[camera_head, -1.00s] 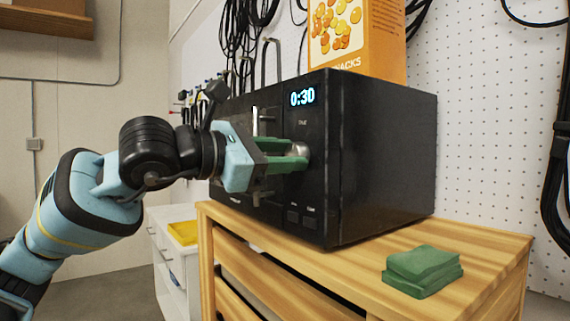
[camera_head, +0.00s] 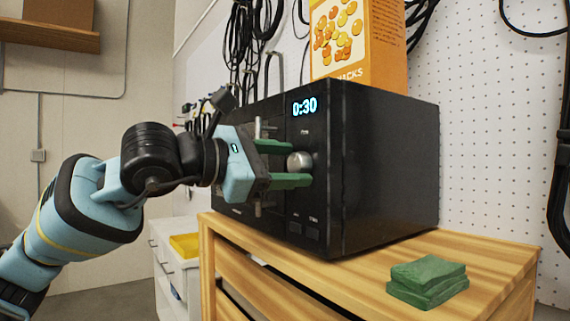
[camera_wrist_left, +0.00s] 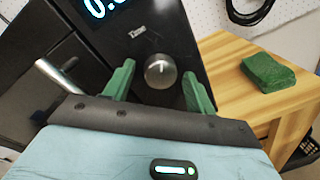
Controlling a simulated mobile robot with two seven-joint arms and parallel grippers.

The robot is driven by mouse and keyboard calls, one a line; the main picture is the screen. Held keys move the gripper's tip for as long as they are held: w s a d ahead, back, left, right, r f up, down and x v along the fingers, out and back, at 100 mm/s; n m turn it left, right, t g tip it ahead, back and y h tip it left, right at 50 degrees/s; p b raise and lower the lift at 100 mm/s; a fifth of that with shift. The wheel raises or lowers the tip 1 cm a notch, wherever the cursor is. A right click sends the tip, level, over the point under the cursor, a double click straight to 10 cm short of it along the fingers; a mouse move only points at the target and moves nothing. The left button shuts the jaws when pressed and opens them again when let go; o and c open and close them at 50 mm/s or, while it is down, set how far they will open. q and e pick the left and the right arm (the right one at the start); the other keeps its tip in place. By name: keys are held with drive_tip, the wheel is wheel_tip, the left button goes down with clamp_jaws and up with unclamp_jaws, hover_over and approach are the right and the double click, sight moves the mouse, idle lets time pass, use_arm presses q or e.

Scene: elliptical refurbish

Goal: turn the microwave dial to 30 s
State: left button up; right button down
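The black microwave (camera_head: 385,165) stands on a wooden cabinet, and its display (camera_head: 305,106) reads 0:30. Its round silver dial (camera_head: 299,161) sits on the front panel below the display. My left gripper (camera_head: 285,164) is in front of the dial with its green fingers apart. In the left wrist view the dial (camera_wrist_left: 160,71) shows between the two open fingers (camera_wrist_left: 157,88), with visible gaps on both sides. The microwave's metal door handle (camera_wrist_left: 58,76) is left of the fingers. My right gripper is in neither view.
The wooden cabinet top (camera_head: 485,250) is bare at the right apart from stacked green cloths or sponges (camera_head: 427,282). An orange snack box (camera_head: 360,40) stands on or behind the microwave. Cables hang on the pegboard wall (camera_head: 485,120).

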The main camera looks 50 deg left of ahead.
use_arm(q)
drive_tip(key=shift+s, duration=0.1)
drive_tip(key=s+a+b, duration=0.1)
drive_tip(key=s, duration=0.6)
drive_tip(key=shift+s+r, duration=0.15)
drive_tip(key=shift+s, duration=0.1)
idle(0.6)
